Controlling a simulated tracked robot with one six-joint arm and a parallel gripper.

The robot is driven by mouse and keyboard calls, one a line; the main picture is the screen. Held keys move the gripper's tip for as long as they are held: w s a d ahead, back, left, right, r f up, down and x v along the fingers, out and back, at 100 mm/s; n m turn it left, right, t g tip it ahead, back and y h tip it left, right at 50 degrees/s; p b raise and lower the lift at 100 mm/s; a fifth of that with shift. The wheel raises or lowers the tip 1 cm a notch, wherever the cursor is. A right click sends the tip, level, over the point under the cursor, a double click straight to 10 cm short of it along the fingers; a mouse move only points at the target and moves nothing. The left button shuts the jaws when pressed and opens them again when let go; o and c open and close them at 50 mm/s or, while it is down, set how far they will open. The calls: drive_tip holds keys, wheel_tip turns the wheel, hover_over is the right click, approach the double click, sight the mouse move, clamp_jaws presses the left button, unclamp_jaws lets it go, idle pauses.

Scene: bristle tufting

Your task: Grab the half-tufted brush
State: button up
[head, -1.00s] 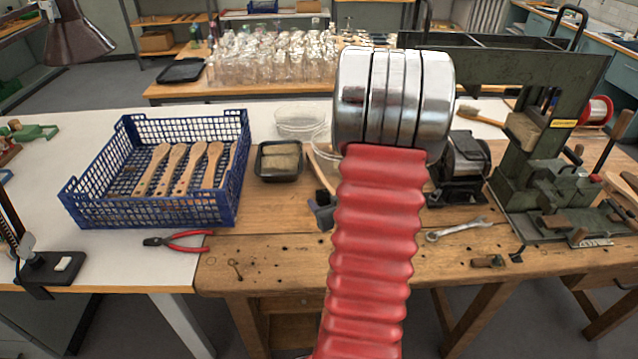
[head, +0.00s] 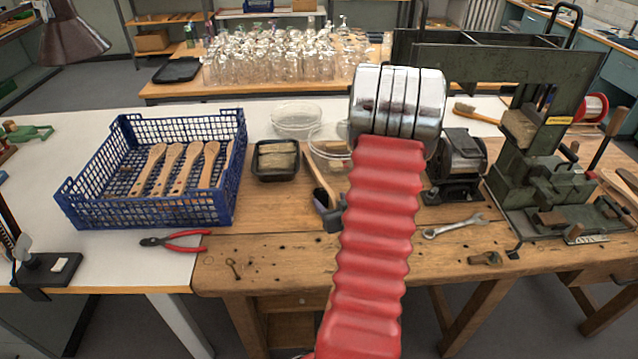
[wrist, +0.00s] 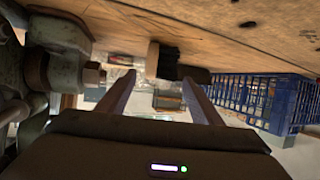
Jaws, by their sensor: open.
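A brush (head: 478,113) with pale bristles and a wooden handle lies at the back right, left of the green press, in the head view. It is small there, and I cannot tell how much of it is tufted. Several bare wooden brush handles (head: 171,168) lie in the blue crate. My gripper (wrist: 158,77) is open in the wrist view. A dark-headed tool with a pale wooden part (wrist: 153,60) shows beyond its fingertips, not clearly gripped. In the head view my red arm hides the gripper.
The blue crate (head: 150,215) stands at left, with red pliers (head: 175,240) before it. A dark tray (head: 276,174), glass dishes (head: 297,118) and a hammer-like tool (head: 327,200) lie mid-bench. A wrench (head: 455,226), grinder (head: 458,160) and green press (head: 530,185) are at right.

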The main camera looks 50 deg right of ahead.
sight(327, 197)
drive_tip(key=shift+x, duration=2.65)
drive_tip(key=shift+x, duration=2.6)
drive_tip(key=shift+f, duration=0.2)
drive_tip(key=shift+s+a, duration=0.1)
drive_tip(key=c, duration=1.2)
drive_tip(key=shift+r, duration=0.15)
